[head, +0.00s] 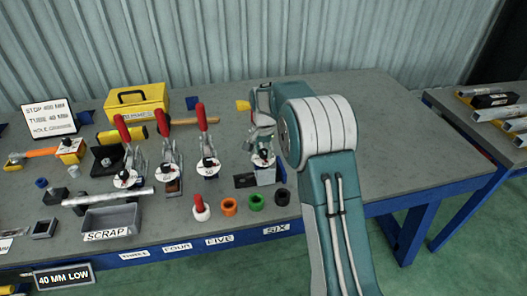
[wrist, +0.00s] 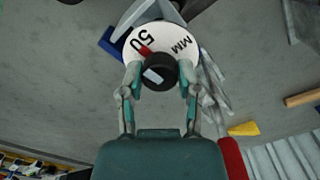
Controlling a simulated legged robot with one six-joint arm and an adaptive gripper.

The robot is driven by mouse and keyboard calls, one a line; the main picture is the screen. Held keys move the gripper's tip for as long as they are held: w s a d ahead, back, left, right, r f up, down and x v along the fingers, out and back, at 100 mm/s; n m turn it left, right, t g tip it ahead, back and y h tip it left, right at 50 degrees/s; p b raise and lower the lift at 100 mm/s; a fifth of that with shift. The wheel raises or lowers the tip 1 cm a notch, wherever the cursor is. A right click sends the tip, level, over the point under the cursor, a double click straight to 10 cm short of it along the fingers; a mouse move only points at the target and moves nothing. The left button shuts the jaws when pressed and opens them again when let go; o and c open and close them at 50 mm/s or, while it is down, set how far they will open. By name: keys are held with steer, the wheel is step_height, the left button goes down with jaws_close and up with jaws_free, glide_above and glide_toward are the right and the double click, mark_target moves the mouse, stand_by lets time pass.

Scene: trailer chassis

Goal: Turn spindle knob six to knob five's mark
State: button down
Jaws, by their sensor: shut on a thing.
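Knob six (wrist: 160,72) is black with a white bar and sits on a round white dial (wrist: 184,46) printed "50 MM" with a red mark. The white bar slants toward the lower left in the wrist view; the red mark is to the knob's upper left. My gripper (wrist: 161,78) is shut on knob six, one finger on each side. In the head view my gripper (head: 262,138) is above the dial at station six (head: 263,159), and the knob is mostly hidden. Knob five's dial (head: 207,166) is to its left, below a red handle; its mark is too small to read.
Red-handled clamps (head: 168,150) stand left of my gripper. A scrap tray (head: 110,220), a yellow toolbox (head: 137,101) and a wooden-handled tool (head: 195,121) are on the bench (head: 330,95). Coloured rings (head: 256,202) line the front edge. The bench's right part is clear.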

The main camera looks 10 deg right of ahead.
steer(key=n, duration=1.2)
steer(key=shift+n+t+h, duration=0.3)
steer(key=shift+n, duration=1.9)
steer(key=shift+c, duration=1.5)
jaws_free()
steer(key=shift+w, duration=0.1)
